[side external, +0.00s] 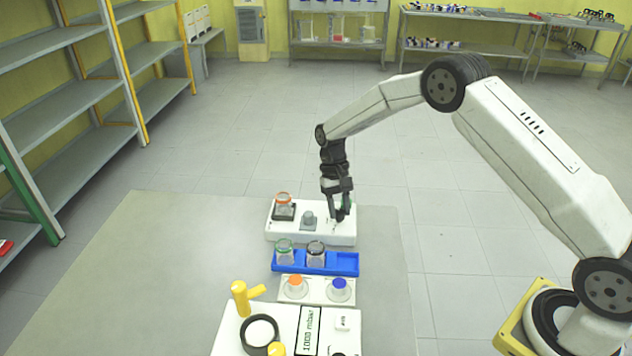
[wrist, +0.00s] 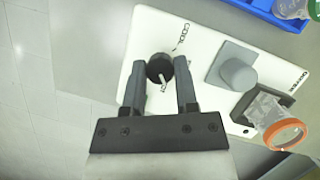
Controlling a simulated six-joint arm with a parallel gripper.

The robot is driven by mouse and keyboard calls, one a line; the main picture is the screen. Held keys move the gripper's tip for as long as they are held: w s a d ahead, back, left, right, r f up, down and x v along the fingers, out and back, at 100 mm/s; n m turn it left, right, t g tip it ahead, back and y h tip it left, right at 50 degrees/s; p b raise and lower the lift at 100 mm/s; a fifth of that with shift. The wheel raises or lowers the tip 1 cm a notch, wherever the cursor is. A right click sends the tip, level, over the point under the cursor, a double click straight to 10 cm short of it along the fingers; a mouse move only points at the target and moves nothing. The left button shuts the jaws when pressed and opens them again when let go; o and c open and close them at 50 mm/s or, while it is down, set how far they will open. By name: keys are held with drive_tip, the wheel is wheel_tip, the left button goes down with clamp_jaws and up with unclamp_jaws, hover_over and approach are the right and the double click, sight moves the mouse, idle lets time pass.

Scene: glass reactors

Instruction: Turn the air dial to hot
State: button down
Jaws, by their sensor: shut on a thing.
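The air dial (wrist: 159,69) is a round black knob with a white pointer mark, on a white panel (wrist: 205,45). In the wrist view its pointer faces down, toward my gripper's body. The word COOL is printed above right of the knob; lettering below it is partly hidden and unclear. My gripper (wrist: 161,63) is shut on the dial, one finger on each side. In the side view my gripper (side external: 340,214) reaches down to the right end of the white unit (side external: 312,238), and the dial itself is mostly hidden there.
On the same unit are a grey knob (wrist: 236,70) and a clear jar with an orange rim (wrist: 284,133). A blue tray (side external: 345,264) with two jars, flasks on a white stand (side external: 318,290) and a yellow-handled device (side external: 241,298) stand nearer the camera. The table's left is clear.

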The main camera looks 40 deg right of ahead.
drive_tip(key=shift+m+y, duration=0.3)
drive_tip(key=shift+m, duration=0.5)
drive_tip(key=shift+c, duration=1.8)
unclamp_jaws()
drive_tip(key=shift+r, duration=0.1)
drive_tip(key=v, duration=0.7)
drive_tip(key=shift+r, duration=0.3)
drive_tip(key=shift+d, duration=0.1)
